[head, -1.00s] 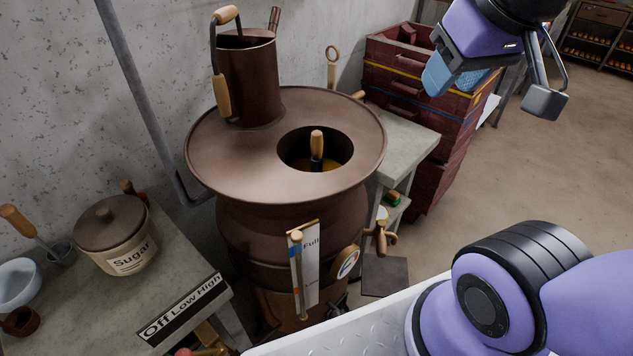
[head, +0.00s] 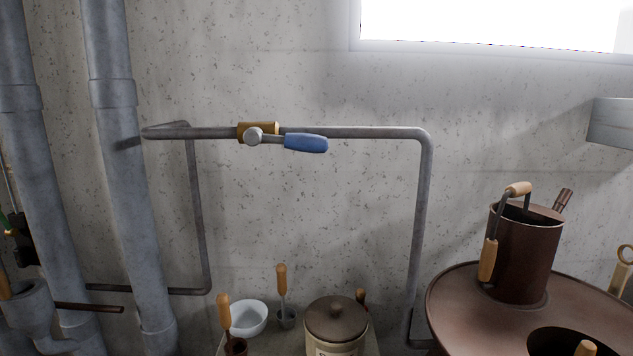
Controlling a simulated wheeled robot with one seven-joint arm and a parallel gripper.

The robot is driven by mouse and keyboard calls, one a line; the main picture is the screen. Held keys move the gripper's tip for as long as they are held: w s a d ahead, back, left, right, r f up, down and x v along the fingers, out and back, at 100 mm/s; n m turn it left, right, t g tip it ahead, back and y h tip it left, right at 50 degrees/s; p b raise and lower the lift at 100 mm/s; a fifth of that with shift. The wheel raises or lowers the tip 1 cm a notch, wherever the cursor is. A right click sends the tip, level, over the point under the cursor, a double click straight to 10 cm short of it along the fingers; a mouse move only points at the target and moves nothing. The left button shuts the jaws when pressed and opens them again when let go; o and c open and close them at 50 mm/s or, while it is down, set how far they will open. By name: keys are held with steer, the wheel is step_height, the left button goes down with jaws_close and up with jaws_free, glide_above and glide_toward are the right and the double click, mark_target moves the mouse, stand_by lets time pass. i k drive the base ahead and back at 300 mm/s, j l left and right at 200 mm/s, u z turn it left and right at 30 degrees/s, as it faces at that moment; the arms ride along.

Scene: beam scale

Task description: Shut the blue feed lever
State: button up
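The blue feed lever (head: 305,143) is on a brass valve (head: 258,131) set in a thin grey pipe on the concrete wall. The lever points to the right, in line with the horizontal stretch of the pipe. The pipe (head: 370,132) bends down at the right, behind the brown boiler (head: 470,300). My gripper is not in the current head view, so I cannot see where it is relative to the lever or whether it holds anything.
Thick grey pipes (head: 113,150) stand at the left. A lidded pot (head: 335,325), a white bowl (head: 247,318) and wooden-handled tools (head: 281,285) stand below the lever. A brown can (head: 525,250) is on the boiler. The wall around the lever is clear.

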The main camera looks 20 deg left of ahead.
mark_target(252, 136)
steer(key=k+j+u, duration=0.1)
steer(key=u, duration=1.1)
